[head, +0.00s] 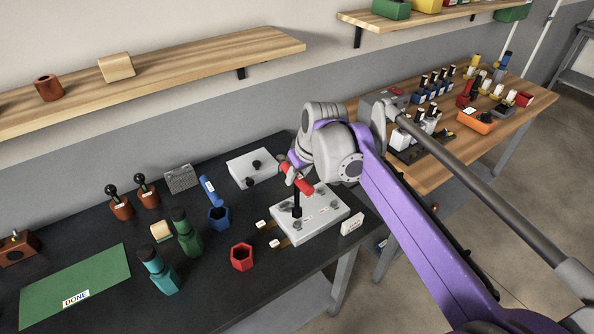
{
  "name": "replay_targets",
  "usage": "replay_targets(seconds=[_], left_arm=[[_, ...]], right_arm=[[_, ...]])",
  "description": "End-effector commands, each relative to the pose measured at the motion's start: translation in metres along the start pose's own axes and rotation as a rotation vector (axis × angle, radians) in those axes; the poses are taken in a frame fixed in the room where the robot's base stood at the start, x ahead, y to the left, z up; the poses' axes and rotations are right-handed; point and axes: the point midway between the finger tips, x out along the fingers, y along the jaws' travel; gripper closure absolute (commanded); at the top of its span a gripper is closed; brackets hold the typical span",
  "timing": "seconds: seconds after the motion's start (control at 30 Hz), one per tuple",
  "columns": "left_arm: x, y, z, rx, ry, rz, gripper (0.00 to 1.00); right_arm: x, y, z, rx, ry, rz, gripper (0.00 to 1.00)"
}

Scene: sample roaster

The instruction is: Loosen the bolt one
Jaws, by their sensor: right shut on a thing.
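A light grey block (325,222) with several small bolts and labels on top lies near the front right of the black table. My right gripper (291,175) is shut on the red handle of a tool (303,187). The tool's black shaft (297,203) stands upright, and its lower end meets the left part of the block, seemingly over a bolt. That bolt is hidden by the tool. The labels are too small to read, so I cannot tell which bolt is number one. My left gripper is out of view.
A second grey block (252,167) with black knobs stands behind. A green mat (100,270) marked DONE lies front left. A wooden table (470,150) holds several items.

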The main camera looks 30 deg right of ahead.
Motion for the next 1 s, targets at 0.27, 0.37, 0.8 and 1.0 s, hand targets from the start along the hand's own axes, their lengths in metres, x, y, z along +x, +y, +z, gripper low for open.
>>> replay_targets(seconds=[0.27, 0.37, 0.8, 1.0], left_arm=[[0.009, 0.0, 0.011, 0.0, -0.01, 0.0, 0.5], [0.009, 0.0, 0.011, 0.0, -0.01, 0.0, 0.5], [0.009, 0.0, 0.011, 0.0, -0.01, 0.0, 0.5], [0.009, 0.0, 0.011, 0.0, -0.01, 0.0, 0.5]], right_arm=[[0.018, 0.0, 0.007, 0.0, 0.0, 0.0, 1.0], [0.018, 0.0, 0.007, 0.0, 0.001, 0.0, 1.0], [0.017, -0.003, 0.006, 0.28, 0.001, 0.119, 1.0], [0.017, -0.002, 0.006, 0.468, 0.001, 0.196, 1.0]])
